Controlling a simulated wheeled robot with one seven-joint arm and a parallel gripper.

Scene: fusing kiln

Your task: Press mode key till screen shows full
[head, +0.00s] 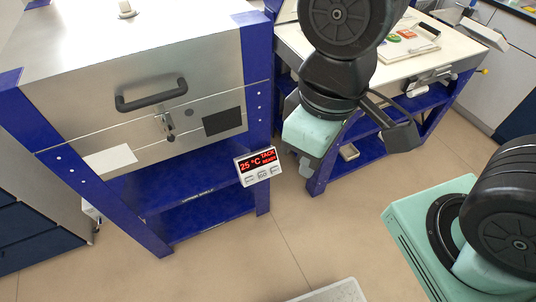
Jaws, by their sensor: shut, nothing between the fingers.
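The controller (240,170) is a small white box at the front right corner of the kiln. Its lit red screen (257,161) reads 25 °C, TACK and READY. A row of small keys (262,175) sits under the screen; their labels are too small to read, so I cannot tell which is the mode key. My gripper (304,168) is shut and empty, with its tip a little to the right of the controller in the picture and apparently clear of it. The teal hand partly hides the fingers.
The kiln (190,80) has a steel front with a black handle (151,95), a latch (167,125) and a blue frame. A blue-framed bench (460,50) with a pale top holding coloured pieces stands behind my arm. Tan floor is open in front.

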